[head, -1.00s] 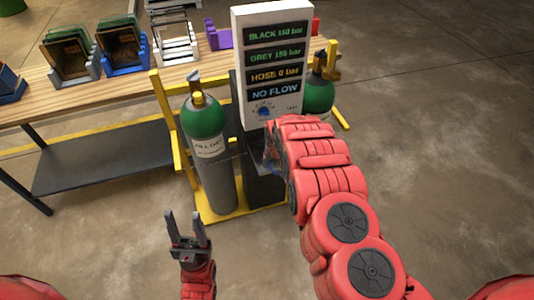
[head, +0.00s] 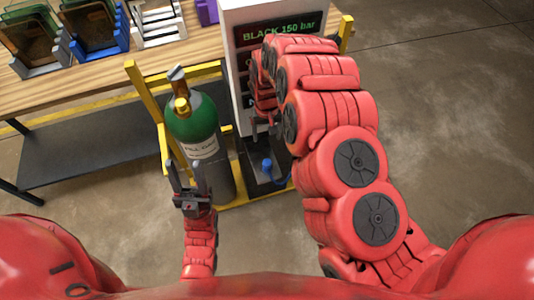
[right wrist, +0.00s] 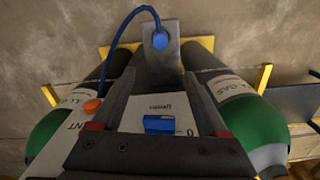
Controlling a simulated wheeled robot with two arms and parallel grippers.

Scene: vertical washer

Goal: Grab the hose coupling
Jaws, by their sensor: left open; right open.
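The blue hose coupling (head: 267,165) sits low on the dark stand in front of the cylinders. In the right wrist view the coupling (right wrist: 160,41) rests on a grey bracket, with a blue hose curving off to the left. My right gripper (right wrist: 158,85) is open and empty, its fingers pointing toward the coupling but apart from it. In the head view my right gripper (head: 263,122) is partly hidden by its own arm and is above the coupling. My left gripper (head: 188,178) is open and empty, pointing up in front of the left green cylinder.
A green cylinder (head: 192,120) stands left of the white display panel (head: 230,60), in a yellow frame (head: 141,95). In the right wrist view a blue knob (right wrist: 158,123) and an orange button (right wrist: 93,106) are on the panel. A wooden table (head: 60,88) is at left.

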